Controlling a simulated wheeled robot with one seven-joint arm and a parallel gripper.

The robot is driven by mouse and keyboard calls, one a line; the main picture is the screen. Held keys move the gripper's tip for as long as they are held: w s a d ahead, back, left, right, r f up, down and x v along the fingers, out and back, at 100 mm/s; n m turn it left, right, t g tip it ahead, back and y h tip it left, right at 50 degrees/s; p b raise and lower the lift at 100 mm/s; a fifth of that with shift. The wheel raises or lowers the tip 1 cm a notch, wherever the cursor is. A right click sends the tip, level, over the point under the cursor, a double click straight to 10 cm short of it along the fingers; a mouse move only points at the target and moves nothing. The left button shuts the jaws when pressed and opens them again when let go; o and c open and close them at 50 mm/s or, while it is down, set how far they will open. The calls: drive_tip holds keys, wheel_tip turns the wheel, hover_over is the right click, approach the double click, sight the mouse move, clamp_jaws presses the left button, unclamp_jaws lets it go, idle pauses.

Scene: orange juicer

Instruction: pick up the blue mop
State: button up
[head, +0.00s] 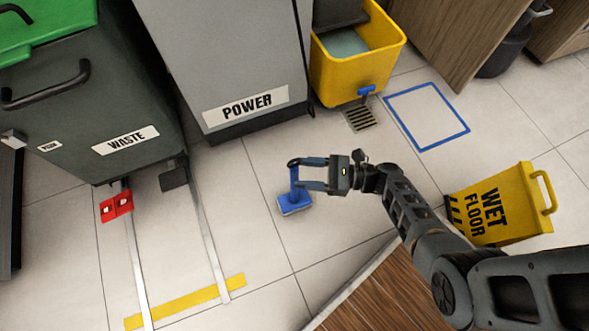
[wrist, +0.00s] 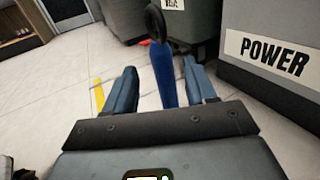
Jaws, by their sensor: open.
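The blue mop (head: 295,201) stands upright on the tiled floor, with a flat blue head on the floor and a short blue handle. My gripper (head: 291,174) is at the upper part of the handle, with its fingers open on either side. In the wrist view, the mop's blue handle (wrist: 164,75) rises between the two open fingers (wrist: 160,85) and has a dark ring at its top. The handle looks closer to the right finger. I cannot tell whether either finger touches it.
A grey POWER cabinet (head: 225,65) and a dark WASTE bin (head: 85,95) stand behind. A yellow bucket (head: 345,78) is at the back, and a yellow WET FLOOR sign (head: 500,205) is on the right. Yellow tape (head: 185,301) marks the floor at front left. Floor around the mop is clear.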

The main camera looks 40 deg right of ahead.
drive_tip(key=x, duration=0.2)
drive_tip(key=b+x, duration=0.1)
drive_tip(key=x, duration=0.2)
drive_tip(key=shift+w+d+f, duration=0.1)
drive_tip(key=shift+w+f, duration=0.05)
drive_tip(key=shift+f, duration=0.05)
clamp_jaws()
idle(0.3)
drive_tip(key=shift+r, duration=0.1)
